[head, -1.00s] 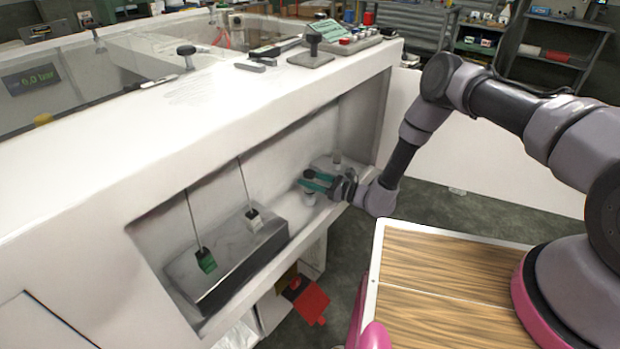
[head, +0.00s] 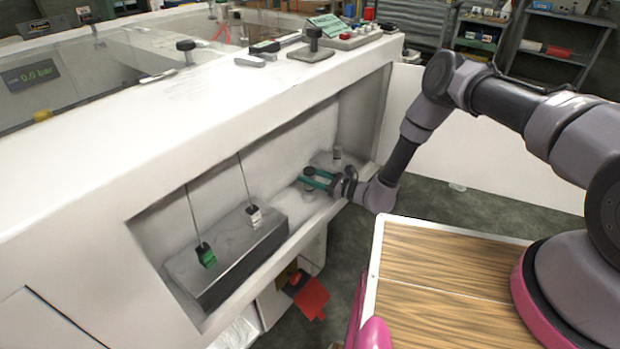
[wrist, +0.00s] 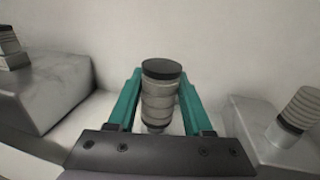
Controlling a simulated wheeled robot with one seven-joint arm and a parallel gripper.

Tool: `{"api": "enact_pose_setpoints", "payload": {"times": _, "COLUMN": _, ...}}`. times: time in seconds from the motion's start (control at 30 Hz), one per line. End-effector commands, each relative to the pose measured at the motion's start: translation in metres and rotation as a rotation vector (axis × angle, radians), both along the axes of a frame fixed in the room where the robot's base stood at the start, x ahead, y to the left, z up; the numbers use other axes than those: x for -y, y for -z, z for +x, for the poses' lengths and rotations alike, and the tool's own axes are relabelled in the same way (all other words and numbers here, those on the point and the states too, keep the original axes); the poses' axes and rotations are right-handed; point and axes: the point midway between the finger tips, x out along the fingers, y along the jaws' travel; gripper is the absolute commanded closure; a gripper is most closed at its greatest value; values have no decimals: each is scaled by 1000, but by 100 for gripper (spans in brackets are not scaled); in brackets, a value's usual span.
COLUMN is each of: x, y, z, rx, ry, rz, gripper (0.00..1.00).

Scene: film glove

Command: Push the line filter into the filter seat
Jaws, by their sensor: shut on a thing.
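My gripper (head: 318,178) is inside the lower recess of the white cabinet, near its right end. In the wrist view its teal fingers (wrist: 160,100) are shut on a ribbed grey cylinder with a black cap, which looks like the line filter (wrist: 160,95). The filter stands about upright between the fingers; in the head view its dark top (head: 308,171) shows beside them. A narrower lower end shows in the wrist view, partly behind the gripper body. I cannot make out the filter seat or tell whether the filter touches it.
A second ribbed cylinder (wrist: 300,108) stands on a metal block (wrist: 262,140) close to the right. A larger metal block (head: 225,268) lies to the left, with green (head: 206,256) and white (head: 254,215) tags by thin rods. A display (head: 30,73) appears to read 0.0 bar.

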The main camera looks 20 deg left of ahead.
Motion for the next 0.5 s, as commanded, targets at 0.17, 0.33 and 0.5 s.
{"api": "enact_pose_setpoints", "payload": {"times": 0.17, "x": 0, "y": -8, "z": 1, "rx": 1, "ry": 0, "rz": 0, "gripper": 100}}
{"api": "enact_pose_setpoints", "payload": {"times": 0.33, "x": 0, "y": -13, "z": 0, "rx": 1, "ry": 0, "rz": 0, "gripper": 100}}
{"api": "enact_pose_setpoints", "payload": {"times": 0.5, "x": 0, "y": -13, "z": 0, "rx": 1, "ry": 0, "rz": 0, "gripper": 100}}
